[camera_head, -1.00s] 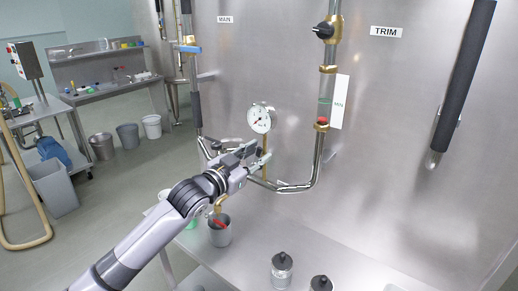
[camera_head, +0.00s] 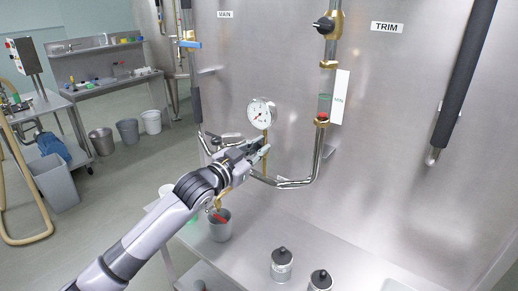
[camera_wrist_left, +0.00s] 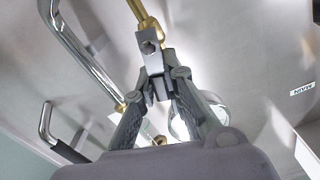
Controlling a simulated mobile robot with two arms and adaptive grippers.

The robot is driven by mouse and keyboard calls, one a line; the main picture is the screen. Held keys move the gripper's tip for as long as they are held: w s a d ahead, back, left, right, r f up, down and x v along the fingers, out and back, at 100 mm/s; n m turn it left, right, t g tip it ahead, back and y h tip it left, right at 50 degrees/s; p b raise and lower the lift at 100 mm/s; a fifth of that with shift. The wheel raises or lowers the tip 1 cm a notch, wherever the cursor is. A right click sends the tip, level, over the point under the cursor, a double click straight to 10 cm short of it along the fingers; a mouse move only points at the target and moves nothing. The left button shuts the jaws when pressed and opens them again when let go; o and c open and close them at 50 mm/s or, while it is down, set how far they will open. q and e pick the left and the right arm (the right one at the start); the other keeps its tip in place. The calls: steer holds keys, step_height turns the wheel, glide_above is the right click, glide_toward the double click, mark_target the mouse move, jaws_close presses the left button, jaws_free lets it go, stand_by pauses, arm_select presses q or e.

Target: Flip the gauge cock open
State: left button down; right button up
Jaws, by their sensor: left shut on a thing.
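The pressure gauge (camera_head: 260,113) has a round white dial and stands on a thin brass stem (camera_head: 266,148) in front of the steel panel. My left gripper (camera_head: 260,152) is at this stem, just below the gauge, and partly hides the cock. In the left wrist view, a flat silver lever (camera_wrist_left: 151,52) with a bolt sits on the brass line. The fingers of my left gripper (camera_wrist_left: 160,88) are shut on the lever's lower end. The gauge (camera_wrist_left: 200,115) shows partly behind one finger. My right gripper is not in view.
A bent steel pipe (camera_head: 310,170) runs close to the gripper. A grey cup (camera_head: 220,230) and two lidded jars (camera_head: 281,265) (camera_head: 320,281) stand on the bench below.

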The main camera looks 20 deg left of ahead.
arm_select(q)
steer(key=shift+r+p, duration=0.15)
steer(key=shift+p, duration=0.2)
steer(key=shift+w+a+r+n+p, duration=0.15)
steer(key=shift+a+n+p, duration=0.2)
steer(key=shift+n+p, duration=0.65)
steer(key=shift+a+f+n, duration=0.15)
steer(key=shift+f+n, duration=0.05)
steer(key=shift+n, duration=0.4)
steer(key=c, duration=1.6)
jaws_free()
steer(key=shift+c, duration=0.2)
